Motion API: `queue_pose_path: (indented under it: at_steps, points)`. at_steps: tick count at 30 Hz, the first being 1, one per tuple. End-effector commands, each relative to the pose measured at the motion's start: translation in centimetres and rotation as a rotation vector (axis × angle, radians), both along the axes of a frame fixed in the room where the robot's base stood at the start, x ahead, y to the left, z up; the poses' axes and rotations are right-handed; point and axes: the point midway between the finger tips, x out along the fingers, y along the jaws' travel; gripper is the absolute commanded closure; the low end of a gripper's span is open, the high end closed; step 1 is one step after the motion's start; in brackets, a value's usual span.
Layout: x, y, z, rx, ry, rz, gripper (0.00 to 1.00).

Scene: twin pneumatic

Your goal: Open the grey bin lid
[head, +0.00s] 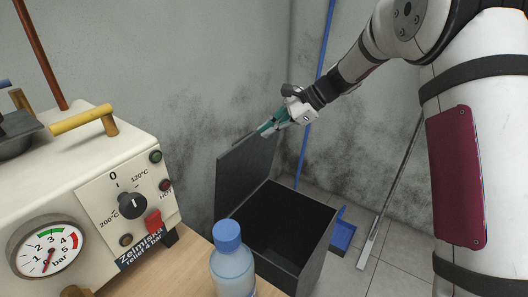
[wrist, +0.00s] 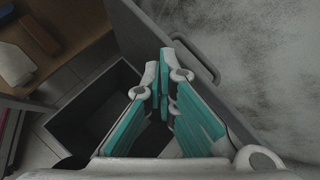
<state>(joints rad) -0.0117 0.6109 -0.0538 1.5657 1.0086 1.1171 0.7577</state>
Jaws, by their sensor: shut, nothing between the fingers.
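The grey bin (head: 312,268) stands on the floor beyond the bottle, with its dark inside showing. Its lid (head: 246,172) is raised, standing steeply up at the left and back side of the bin. In the wrist view the lid (wrist: 190,25) has a handle (wrist: 196,56) along its edge, and the open bin (wrist: 85,112) lies below. My gripper (head: 264,129), with teal fingers, is at the top edge of the lid. In the wrist view my gripper (wrist: 165,60) is shut with nothing between the fingertips, close beside the handle. Whether it touches the lid I cannot tell.
A cream machine (head: 85,190) with a pressure gauge and a blue-capped bottle (head: 232,268) stand on the wooden counter (head: 190,270) at left. A blue dustpan (head: 342,236) and a mop (head: 375,235) are right of the bin. A stained wall is close behind.

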Motion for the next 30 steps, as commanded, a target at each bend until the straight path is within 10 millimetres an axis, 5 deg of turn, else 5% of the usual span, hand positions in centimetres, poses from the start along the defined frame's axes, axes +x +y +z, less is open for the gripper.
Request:
queue_pose_path:
  at_steps: [6, 14, 20, 30]
  points:
    - [-2.6, -4.9, -2.1, 0.184, 0.136, -0.428, 1.0]
    - [-4.8, -8.3, -4.1, 0.253, 0.227, -0.695, 1.0]
    - [-4.3, -7.5, -5.2, 0.255, 0.235, -0.711, 1.0]
    - [-1.1, -3.1, -8.8, 0.255, 0.236, -0.708, 1.0]
